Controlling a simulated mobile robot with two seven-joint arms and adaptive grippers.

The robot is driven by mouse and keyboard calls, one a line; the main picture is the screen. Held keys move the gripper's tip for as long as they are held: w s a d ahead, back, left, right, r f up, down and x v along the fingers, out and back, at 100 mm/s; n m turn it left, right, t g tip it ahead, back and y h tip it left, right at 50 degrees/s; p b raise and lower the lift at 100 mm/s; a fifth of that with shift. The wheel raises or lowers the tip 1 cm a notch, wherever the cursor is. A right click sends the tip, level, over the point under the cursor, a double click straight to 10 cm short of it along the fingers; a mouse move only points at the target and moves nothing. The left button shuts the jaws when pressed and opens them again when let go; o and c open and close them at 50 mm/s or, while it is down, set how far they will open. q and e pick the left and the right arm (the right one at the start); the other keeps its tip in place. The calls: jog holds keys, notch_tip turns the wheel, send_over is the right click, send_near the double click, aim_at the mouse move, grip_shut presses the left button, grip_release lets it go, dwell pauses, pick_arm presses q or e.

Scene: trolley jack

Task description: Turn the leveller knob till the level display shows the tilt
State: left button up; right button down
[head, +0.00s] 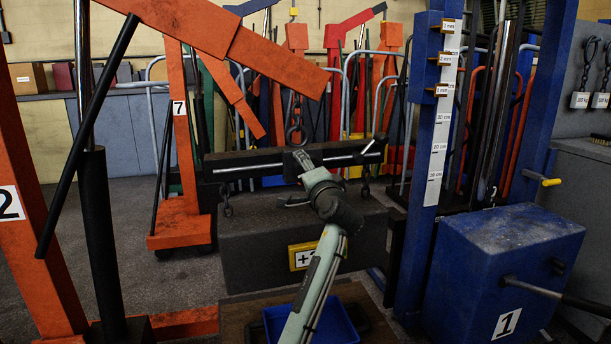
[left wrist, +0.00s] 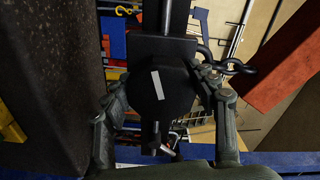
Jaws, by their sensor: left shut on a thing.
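The leveller (head: 250,163) is a dark bar with a thin bright screw rod, hanging at the centre of the head view. A dark grey block (head: 250,250) hangs below it. The yellow-framed level display (head: 302,255) on the block's face shows a plus sign; my arm partly covers what follows. My left gripper (head: 305,165) is at the leveller's middle and hides the leveller knob in the head view. In the left wrist view the black leveller knob (left wrist: 160,98), with a white stripe, sits between the fingers of my left gripper (left wrist: 160,80), which is shut on it. My right gripper is not in view.
An orange crane (head: 180,180) marked 7 stands behind left, another orange one (head: 30,220) marked 2 at front left. A blue crane (head: 505,250) marked 1 stands right, with a scale on its post. A blue tray (head: 340,325) lies below the block.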

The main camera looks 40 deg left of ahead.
pick_arm(q)
jog(key=shift+s+a+f, duration=0.1)
jog(key=shift+a+f, duration=0.05)
jog(key=shift+f, duration=0.05)
dwell(0.3)
jog(key=o, duration=1.2)
jog(key=shift+s+r, duration=0.1)
jog(key=shift+d, duration=0.25)
jog(key=v, duration=0.7)
jog(key=shift+s, duration=0.1)
